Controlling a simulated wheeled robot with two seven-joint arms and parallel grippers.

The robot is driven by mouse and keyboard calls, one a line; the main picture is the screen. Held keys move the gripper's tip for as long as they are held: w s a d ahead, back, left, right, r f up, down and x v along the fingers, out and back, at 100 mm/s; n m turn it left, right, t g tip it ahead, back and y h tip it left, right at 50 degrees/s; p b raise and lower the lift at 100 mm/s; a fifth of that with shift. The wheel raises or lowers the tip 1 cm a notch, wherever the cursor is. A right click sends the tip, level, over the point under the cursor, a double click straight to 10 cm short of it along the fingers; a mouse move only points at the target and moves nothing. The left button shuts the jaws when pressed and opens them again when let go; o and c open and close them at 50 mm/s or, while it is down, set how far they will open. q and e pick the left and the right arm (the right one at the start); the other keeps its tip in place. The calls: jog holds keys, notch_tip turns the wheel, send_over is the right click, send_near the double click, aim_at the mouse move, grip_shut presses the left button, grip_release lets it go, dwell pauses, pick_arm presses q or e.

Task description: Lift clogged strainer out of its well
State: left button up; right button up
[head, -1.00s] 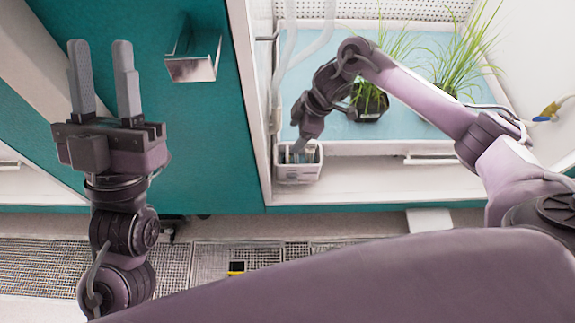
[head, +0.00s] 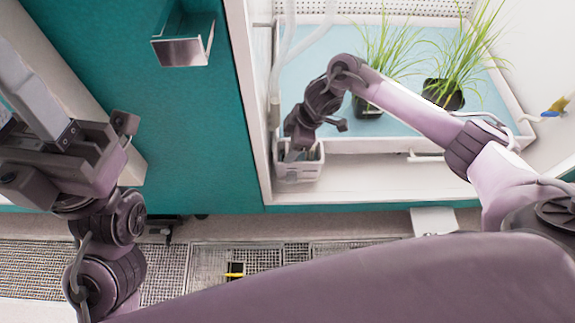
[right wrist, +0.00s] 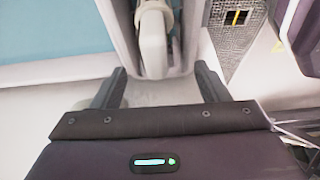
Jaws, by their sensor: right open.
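A small white box (head: 299,173), which looks like the well, sits at the near left corner of the plant tray. My right gripper (head: 296,152) points down at its top, and its fingertips are hidden there. The right wrist view shows this gripper (right wrist: 160,88) open, with a pale floor between its fingers. A narrow pale piece (right wrist: 153,40) lies just beyond them; I cannot tell what it is. I cannot make out the strainer itself in either view.
A blue tray (head: 310,80) holds two potted grass plants (head: 368,108) (head: 444,94) behind my right arm. Pale hoses (head: 283,60) hang by the chamber's left post. A metal bracket (head: 182,50) sticks out of the teal panel. Floor grating (head: 205,262) lies in front.

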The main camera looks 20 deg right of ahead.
jog(key=shift+r, duration=0.1)
jog(key=c, duration=1.3)
